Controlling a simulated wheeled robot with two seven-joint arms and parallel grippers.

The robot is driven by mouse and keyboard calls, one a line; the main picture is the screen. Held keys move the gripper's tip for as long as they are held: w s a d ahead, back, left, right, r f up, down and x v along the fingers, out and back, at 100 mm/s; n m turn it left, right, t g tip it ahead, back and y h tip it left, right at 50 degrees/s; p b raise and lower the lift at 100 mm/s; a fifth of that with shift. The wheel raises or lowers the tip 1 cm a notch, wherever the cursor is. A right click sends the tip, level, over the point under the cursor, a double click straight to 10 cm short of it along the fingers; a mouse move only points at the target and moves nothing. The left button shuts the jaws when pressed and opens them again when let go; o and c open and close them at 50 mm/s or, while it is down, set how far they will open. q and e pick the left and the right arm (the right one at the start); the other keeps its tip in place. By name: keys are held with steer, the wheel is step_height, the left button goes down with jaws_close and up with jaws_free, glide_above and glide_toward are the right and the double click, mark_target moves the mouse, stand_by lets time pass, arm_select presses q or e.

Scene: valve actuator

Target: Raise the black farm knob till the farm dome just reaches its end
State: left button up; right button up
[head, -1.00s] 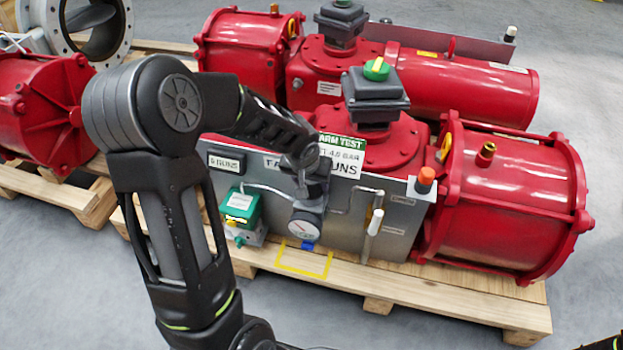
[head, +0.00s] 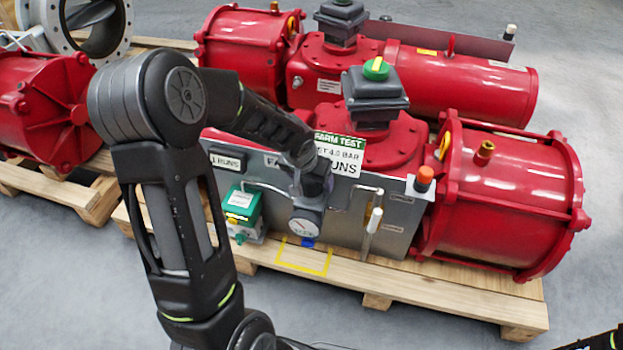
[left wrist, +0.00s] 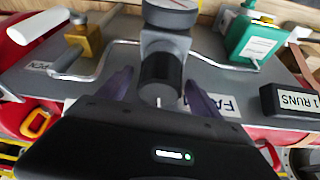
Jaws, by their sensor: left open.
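The black knob (left wrist: 160,82) is a short dark cylinder on the grey regulator under the panel's gauge; it shows in the left wrist view. In the head view my gripper hides it. My left gripper (left wrist: 160,98) is open, with one finger on each side of the knob; contact cannot be told. In the head view my left gripper (head: 314,190) is at the panel, just above the round gauge (head: 305,224). A green dome with a yellow mark (head: 377,68) tops the dark box on the near red actuator; no label on it is readable. My right gripper is out of view.
The grey panel (head: 345,230) carries a green valve box (head: 242,205), bent tubing and a white-handled lever (head: 374,222). A FARM TEST sign (head: 340,150) stands right of my wrist. The wooden pallet (head: 440,290) bears the red actuator. Floor in front is clear.

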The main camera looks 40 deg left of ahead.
arm_select(q)
steer(key=p+v, duration=0.2)
steer(key=v, duration=0.5)
steer(key=shift+s+r+p, duration=0.2)
steer(key=shift+r+p, duration=0.1)
steer(key=shift+r, duration=0.05)
